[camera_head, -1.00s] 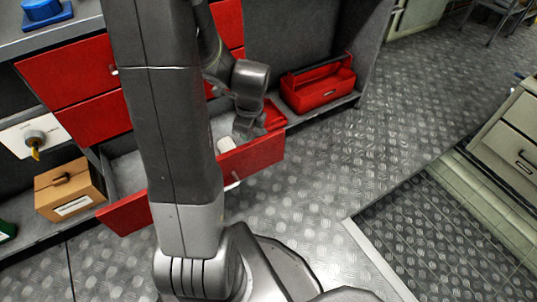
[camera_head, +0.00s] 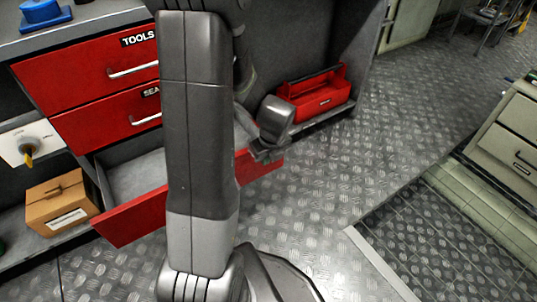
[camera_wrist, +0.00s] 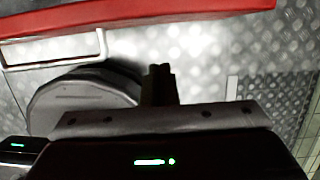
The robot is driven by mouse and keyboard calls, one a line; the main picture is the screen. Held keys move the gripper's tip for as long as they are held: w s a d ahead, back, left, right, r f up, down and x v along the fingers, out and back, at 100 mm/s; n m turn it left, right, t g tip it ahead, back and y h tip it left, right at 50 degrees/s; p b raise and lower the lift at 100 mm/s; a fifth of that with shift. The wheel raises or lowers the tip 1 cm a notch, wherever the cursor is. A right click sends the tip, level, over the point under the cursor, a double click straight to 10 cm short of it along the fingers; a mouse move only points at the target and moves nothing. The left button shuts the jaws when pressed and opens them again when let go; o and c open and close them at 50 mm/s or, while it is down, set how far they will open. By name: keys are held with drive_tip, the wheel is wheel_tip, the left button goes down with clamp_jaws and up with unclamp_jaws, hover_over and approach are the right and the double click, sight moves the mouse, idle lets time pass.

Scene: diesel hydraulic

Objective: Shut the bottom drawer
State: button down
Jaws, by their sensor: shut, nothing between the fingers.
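The bottom drawer is pulled out, its red front (camera_head: 130,217) standing away from the grey cabinet and its grey inside partly visible. My arm hides the middle of it. My gripper (camera_head: 262,157) is at the right part of the drawer front, pointing down; whether it touches the front I cannot tell. In the wrist view the red drawer front (camera_wrist: 150,13) crosses the top, with its pale handle (camera_wrist: 60,50) at the left. My gripper's fingers (camera_wrist: 160,85) are together and empty, on the outer side of the front in that picture.
Two closed red drawers (camera_head: 90,75) sit above. A red toolbox (camera_head: 318,98) is on the lower shelf at right. The patterned floor right of the drawer is clear.

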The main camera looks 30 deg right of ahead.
drive_tip(key=w, duration=0.4)
drive_tip(key=shift+a+r+b, duration=0.1)
drive_tip(key=shift+a+b, duration=0.05)
drive_tip(key=shift+b, duration=0.2)
